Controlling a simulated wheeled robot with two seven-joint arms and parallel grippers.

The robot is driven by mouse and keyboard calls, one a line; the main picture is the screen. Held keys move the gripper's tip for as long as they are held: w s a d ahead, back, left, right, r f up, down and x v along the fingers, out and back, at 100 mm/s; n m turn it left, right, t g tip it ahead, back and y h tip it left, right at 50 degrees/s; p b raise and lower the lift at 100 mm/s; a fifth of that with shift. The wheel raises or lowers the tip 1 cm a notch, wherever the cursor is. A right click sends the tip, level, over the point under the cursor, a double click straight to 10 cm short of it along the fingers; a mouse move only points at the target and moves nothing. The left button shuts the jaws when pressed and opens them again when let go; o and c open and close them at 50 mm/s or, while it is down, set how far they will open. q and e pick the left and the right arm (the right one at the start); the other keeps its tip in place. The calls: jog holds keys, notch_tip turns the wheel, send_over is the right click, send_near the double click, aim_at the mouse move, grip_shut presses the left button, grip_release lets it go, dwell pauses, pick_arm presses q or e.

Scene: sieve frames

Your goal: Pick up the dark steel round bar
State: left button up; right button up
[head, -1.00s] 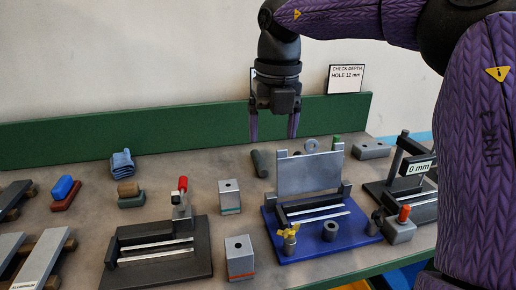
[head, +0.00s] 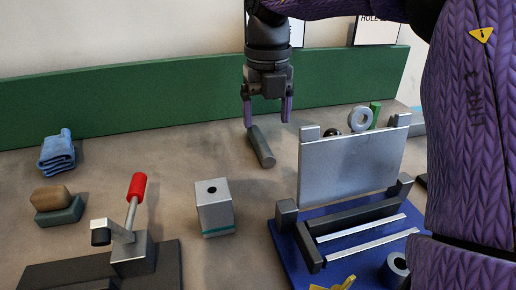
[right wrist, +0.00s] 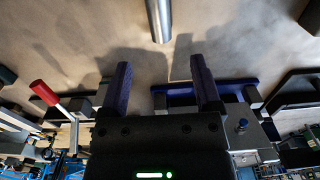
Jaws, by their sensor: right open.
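The dark steel round bar (head: 262,148) lies on the bench, left of the blue fixture. My right gripper (head: 267,115) is open and empty, pointing down, with its purple fingers at the bar's far end in the head view. In the right wrist view the bar (right wrist: 158,18) shows at the top edge, partly cut off. It lies beyond the open fingertips (right wrist: 160,65) and roughly in line with the gap between them. I cannot tell the exact height of the fingers over the bench. My left gripper is not in view.
The blue fixture with its upright grey plate (head: 350,165) stands right of the bar. A steel block with a hole (head: 214,210) and a red-handled clamp (head: 137,187) stand nearer. A green board (head: 150,101) runs along the back.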

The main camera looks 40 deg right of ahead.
aim_at(266, 153)
jog(key=f+b, duration=0.2)
jog(key=f, duration=0.2)
jog(key=f+b, duration=0.2)
jog(key=f, duration=0.2)
jog(key=shift+s+a+f, duration=0.1)
jog(key=shift+s+f, duration=0.1)
jog(key=shift+f, duration=0.05)
jog(key=shift+r, duration=0.15)
grip_shut()
dwell(0.6)
